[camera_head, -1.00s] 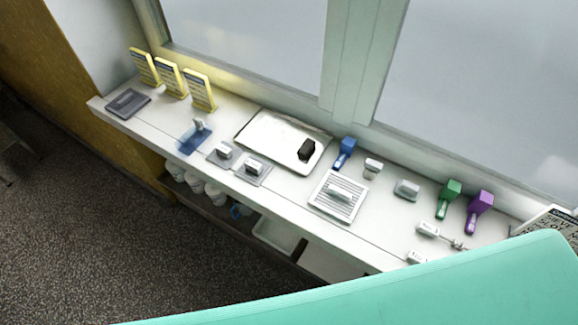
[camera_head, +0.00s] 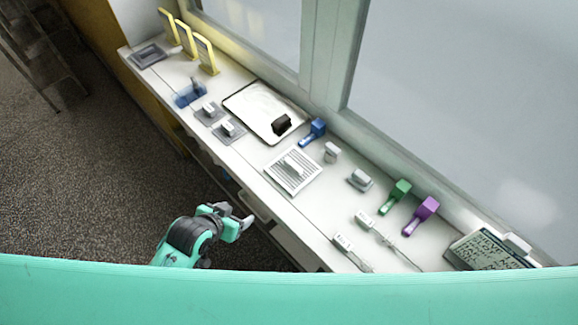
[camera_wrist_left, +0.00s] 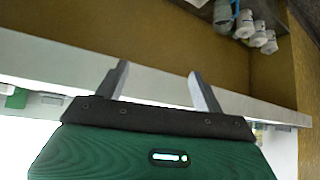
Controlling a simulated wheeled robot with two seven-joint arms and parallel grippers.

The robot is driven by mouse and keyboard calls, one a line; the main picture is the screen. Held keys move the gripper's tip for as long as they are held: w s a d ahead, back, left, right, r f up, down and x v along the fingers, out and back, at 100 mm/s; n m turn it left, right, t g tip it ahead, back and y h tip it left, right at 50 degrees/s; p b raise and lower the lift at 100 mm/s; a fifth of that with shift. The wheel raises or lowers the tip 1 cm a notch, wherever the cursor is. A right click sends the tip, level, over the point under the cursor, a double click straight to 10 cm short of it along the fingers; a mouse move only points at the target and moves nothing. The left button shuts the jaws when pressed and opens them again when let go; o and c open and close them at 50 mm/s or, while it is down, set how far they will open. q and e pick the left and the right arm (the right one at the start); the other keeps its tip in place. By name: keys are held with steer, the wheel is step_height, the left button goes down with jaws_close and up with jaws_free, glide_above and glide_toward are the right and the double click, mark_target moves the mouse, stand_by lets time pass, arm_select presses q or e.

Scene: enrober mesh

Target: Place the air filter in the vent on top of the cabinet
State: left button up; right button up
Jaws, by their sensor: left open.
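A white square slatted panel with a raised grip (camera_head: 293,170), which looks like the air filter or a vent cover, lies on the white counter (camera_head: 262,150). I cannot make out a separate vent opening or cabinet top. My left gripper (camera_head: 246,222) is in front of the counter's front edge, below and apart from the panel. In the left wrist view my left gripper (camera_wrist_left: 160,85) shows two spread fingers with nothing between them, near a pale counter edge. My right gripper is not in view.
A white tray (camera_head: 250,105) with a dark block (camera_head: 281,124) lies left of the panel. Yellow frames (camera_head: 205,55) stand at the far left. White tubs (camera_wrist_left: 268,42) sit on a shelf below.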

mark_target(291, 166)
arm_select(q)
steer(key=w+d+r+m+h, duration=0.1)
steer(key=d+r+h, duration=0.1)
steer(key=r, duration=0.1)
steer(key=w+d+r+m+t+h, duration=0.1)
steer(key=w+d+r+h, duration=0.1)
steer(key=r, duration=0.1)
steer(key=w+d+r+m+t+h, duration=0.1)
steer(key=d+r, duration=0.1)
steer(key=r, duration=0.1)
steer(key=shift+w+d+r+m+h+p, duration=0.2)
steer(key=shift+w+d+m+h+p, duration=0.1)
steer(key=shift+d+m+h, duration=0.1)
steer(key=p+x, duration=0.1)
steer(key=x, duration=0.6)
steer(key=shift+w+d+f+p, duration=0.2)
steer(key=shift+w+d+p, duration=0.05)
steer(key=shift+w+p, duration=0.1)
steer(key=shift+w+d+p, duration=0.3)
steer(key=shift+d, duration=0.15)
steer(key=p+x, duration=0.1)
steer(key=x, duration=0.2)
steer(key=shift+w+d+f, duration=0.35)
steer(key=shift+w+d, duration=0.05)
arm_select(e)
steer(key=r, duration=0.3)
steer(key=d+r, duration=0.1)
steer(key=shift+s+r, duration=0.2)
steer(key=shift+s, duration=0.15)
